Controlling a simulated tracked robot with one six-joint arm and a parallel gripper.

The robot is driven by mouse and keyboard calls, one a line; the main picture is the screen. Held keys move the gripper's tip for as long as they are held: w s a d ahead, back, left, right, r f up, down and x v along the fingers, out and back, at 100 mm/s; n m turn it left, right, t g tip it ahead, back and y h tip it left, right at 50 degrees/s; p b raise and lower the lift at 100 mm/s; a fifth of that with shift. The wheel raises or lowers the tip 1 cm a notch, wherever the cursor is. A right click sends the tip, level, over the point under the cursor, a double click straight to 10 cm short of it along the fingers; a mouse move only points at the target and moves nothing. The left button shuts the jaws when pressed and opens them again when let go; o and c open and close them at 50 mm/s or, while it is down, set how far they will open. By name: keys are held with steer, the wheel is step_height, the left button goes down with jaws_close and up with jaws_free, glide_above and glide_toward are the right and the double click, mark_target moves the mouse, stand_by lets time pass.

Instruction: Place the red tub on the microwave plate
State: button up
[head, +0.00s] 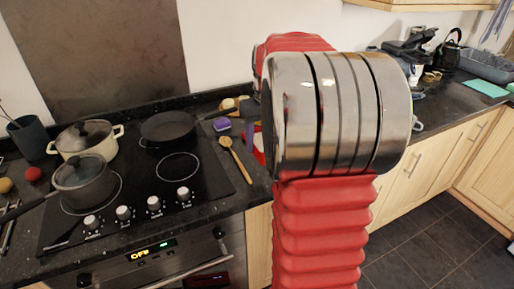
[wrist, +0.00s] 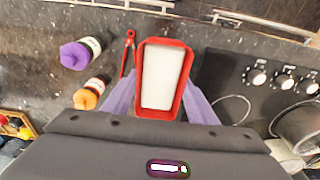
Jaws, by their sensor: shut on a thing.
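The red tub (wrist: 183,98), a rectangular container with a red rim and white inside, is between the purple fingers of my gripper (wrist: 159,84) in the wrist view. My gripper is shut on it, one finger on each side. In the head view my arm hides most of the gripper and tub; only a small red and white part shows at the arm's left edge. I cannot see the microwave plate in either view.
A black hob (head: 178,166) with a frying pan (head: 167,126), a lidded pot (head: 86,136) and a saucepan (head: 82,180) is left of my arm. A wooden spoon (head: 238,158) lies beside it. Purple-capped (wrist: 80,53) and orange-capped (wrist: 90,93) bottles and a red-handled tool (wrist: 128,50) lie near the tub.

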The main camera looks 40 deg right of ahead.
steer(key=shift+f, duration=3)
steer(key=shift+f, duration=1.85)
steer(key=shift+f, duration=0.1)
steer(key=o, duration=1.3)
steer(key=shift+c, duration=0.2)
steer(key=r, duration=0.4)
steer(key=s+r, duration=0.1)
steer(key=r, duration=0.7)
steer(key=shift+s+a, duration=0.2)
